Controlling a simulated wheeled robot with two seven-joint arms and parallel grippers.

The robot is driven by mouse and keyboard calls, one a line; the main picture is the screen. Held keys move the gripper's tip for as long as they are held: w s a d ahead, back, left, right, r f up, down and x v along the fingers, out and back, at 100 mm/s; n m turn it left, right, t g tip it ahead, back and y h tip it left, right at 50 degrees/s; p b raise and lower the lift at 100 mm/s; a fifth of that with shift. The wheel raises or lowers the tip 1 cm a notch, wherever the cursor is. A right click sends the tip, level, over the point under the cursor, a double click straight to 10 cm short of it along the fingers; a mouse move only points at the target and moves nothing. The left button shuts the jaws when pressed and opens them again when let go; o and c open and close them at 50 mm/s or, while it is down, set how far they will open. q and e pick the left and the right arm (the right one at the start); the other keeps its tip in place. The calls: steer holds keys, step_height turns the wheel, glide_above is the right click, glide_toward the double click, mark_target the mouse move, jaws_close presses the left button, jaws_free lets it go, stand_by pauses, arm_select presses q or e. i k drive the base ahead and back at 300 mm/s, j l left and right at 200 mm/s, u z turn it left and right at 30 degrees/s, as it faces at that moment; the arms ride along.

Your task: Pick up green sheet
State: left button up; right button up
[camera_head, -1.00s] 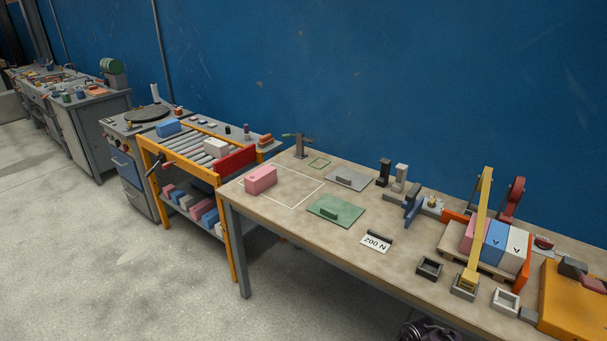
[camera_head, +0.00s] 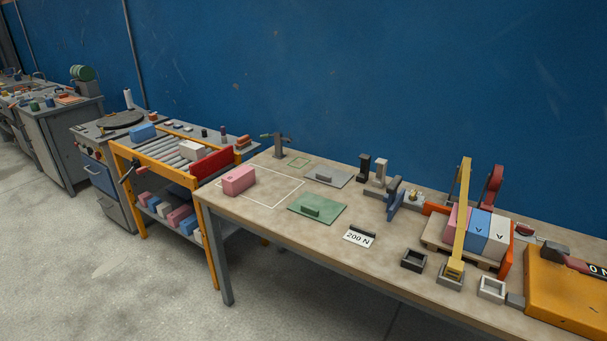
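The green sheet (camera_head: 328,214) lies flat on the workbench (camera_head: 285,229), near the middle of its left half. A small darker green block-shaped grip (camera_head: 312,210) stands on top of it. Nothing covers the sheet. Neither of my grippers shows in the head view.
A pink block (camera_head: 239,180) sits at the left of the bench by a white outlined square. A grey sheet (camera_head: 327,177) lies behind the green one. A "200 N" card (camera_head: 359,237) is to its right. Further right stand a yellow lever (camera_head: 459,215) and blocks on a pallet (camera_head: 464,252).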

mark_target(316, 207)
steer(key=i+j+z, duration=0.45)
steer(key=i+j, duration=0.65)
steer(key=j, duration=0.1)
